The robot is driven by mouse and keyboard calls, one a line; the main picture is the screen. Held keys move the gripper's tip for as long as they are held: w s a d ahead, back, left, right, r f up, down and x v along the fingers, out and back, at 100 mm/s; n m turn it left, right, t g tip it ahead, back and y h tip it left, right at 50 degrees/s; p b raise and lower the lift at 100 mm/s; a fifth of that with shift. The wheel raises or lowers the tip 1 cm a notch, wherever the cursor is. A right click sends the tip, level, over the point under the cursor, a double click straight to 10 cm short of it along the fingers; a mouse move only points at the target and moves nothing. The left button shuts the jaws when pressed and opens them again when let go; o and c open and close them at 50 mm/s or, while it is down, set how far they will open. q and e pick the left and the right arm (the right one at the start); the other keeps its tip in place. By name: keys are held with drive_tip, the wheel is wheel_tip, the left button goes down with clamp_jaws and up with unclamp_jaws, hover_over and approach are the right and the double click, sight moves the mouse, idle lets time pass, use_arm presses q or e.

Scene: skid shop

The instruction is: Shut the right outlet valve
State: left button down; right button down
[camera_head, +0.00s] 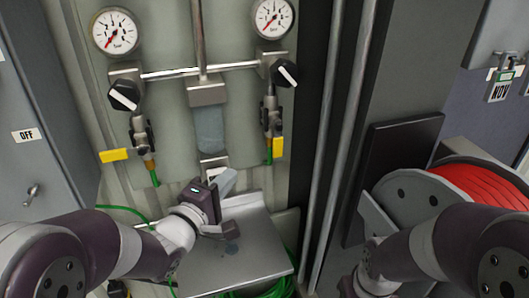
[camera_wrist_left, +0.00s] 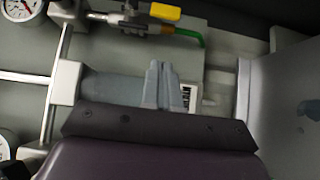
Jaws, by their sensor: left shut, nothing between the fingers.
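The right outlet valve (camera_head: 272,115) hangs below the right gauge. Its yellow handle (camera_head: 278,147) points down, alongside the pipe and green hose. This handle also shows at the top of the left wrist view (camera_wrist_left: 165,12), running along the pipe. My left gripper (camera_head: 226,182) is shut and empty, below and left of that handle and apart from it. Its closed fingers (camera_wrist_left: 165,85) show in the wrist view in front of the grey filter bowl. My right arm comes in at the lower right; its gripper is not in view.
The left outlet valve's yellow handle (camera_head: 113,155) lies crosswise to its pipe. Black knobs (camera_head: 284,73) and two gauges (camera_head: 273,17) sit above. A metal shelf (camera_head: 260,245) is below my left gripper. Vertical pipes (camera_head: 340,130) and a red hose reel (camera_head: 410,195) stand at right.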

sight(278, 139)
use_arm(q)
drive_tip(key=s+d+p+x, duration=0.1)
drive_tip(key=p+x, duration=0.4)
drive_tip(key=x, duration=0.6)
drive_tip(key=shift+d+p, duration=0.35)
drive_tip(key=shift+d, duration=0.55)
drive_tip(key=shift+w, duration=0.2)
